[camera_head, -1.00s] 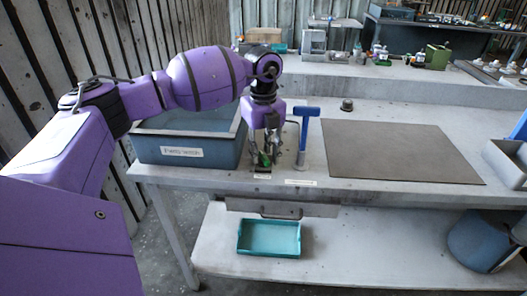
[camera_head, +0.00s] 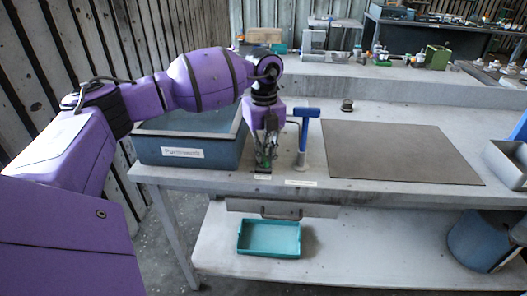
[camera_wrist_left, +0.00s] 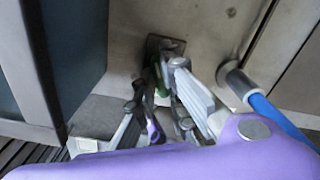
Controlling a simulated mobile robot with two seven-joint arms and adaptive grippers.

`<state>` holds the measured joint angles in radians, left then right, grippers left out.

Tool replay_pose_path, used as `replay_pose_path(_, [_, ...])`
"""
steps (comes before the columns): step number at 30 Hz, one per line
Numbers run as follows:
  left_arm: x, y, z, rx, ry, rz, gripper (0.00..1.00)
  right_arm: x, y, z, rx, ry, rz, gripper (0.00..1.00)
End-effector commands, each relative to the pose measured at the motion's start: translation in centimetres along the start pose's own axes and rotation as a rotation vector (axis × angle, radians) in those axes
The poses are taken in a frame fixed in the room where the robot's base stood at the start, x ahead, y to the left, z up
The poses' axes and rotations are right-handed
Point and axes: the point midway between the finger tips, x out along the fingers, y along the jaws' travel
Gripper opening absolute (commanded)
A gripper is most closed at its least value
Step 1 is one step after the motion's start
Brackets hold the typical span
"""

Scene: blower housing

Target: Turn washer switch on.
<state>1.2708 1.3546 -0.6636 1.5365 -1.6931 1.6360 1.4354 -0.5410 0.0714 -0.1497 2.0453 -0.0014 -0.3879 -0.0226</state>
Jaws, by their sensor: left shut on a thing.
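The washer switch is a small green lever (camera_wrist_left: 161,80) on a dark base plate (camera_wrist_left: 165,44), at the front of the bench beside the washer. My left gripper (camera_head: 265,162) points down over it and is shut on the green lever. In the left wrist view the gripper's fingers (camera_wrist_left: 162,92) close around the lever and hide much of it. The parts washer (camera_head: 188,152) is a blue-grey basin with a white label, just left of the switch. My right gripper is not in view.
A blue T-handled tool (camera_head: 303,135) stands upright close to the right of my left gripper. A flat dark mat (camera_head: 400,150) lies farther right. A teal tray (camera_head: 269,239) rests on the lower shelf. A small dark knob-like part (camera_head: 347,105) sits behind the mat.

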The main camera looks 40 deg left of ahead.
Motion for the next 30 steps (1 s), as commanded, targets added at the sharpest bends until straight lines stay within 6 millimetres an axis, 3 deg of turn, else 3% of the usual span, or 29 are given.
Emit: replay_pose_path(30, [0.0,-0.2,-0.1,0.843,0.002,0.000,0.00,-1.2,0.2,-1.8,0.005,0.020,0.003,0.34])
